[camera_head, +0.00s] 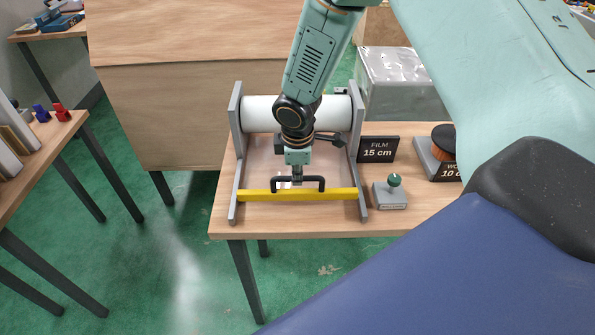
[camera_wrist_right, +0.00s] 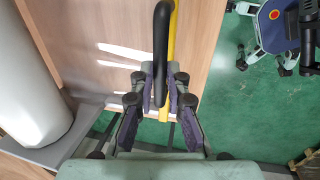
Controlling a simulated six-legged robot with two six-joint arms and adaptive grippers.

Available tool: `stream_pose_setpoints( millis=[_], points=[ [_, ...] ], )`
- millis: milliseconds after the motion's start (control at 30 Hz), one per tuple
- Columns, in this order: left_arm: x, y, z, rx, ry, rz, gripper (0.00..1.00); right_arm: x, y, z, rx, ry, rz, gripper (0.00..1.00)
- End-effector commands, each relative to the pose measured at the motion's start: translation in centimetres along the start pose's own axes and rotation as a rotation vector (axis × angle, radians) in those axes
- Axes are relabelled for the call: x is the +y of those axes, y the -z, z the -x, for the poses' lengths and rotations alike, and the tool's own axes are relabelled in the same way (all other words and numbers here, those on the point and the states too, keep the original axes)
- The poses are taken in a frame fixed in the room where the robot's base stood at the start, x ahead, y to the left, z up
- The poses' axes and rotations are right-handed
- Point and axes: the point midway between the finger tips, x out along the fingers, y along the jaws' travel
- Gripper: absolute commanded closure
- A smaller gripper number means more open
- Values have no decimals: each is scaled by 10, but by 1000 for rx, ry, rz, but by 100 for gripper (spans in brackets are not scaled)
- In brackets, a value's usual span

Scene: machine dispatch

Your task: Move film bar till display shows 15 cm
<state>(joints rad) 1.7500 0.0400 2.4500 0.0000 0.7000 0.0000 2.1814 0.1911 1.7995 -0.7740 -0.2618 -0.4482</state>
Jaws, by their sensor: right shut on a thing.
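The yellow film bar (camera_head: 335,195) lies across the front of the grey film stand (camera_head: 236,150), near the table's front edge. A black handle (camera_head: 322,184) stands on the bar. My right gripper (camera_head: 297,183) comes down from above and is shut on the black handle. In the right wrist view the handle (camera_wrist_right: 161,40) runs between the fingers of my right gripper (camera_wrist_right: 160,90), with the yellow bar (camera_wrist_right: 171,60) beside it. The white film roll (camera_head: 262,112) lies across the back of the stand. The black display (camera_head: 378,150) reads "FILM 15 cm". My left gripper is not in view.
A small grey block with a green knob (camera_head: 394,181) stands right of the stand. Behind it is another grey device (camera_head: 436,165) with a partly hidden "10" label. A grey box (camera_head: 400,80) stands behind the table. Green floor lies in front.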

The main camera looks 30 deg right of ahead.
Motion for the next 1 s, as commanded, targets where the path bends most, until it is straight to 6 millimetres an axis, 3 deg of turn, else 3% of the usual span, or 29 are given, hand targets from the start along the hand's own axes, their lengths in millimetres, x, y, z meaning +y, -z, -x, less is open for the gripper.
stream_pose_setpoints(
  millis=[400,433,700,1000],
  points=[
    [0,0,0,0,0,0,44,3,1,0,2,-2,-1,100],
    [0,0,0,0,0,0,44,3,1,0,2,-2,-1,85],
    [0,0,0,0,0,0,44,3,0,0,1,-2,-1,63],
    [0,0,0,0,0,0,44,1,0,2,1,-1,0,63]
  ],
)
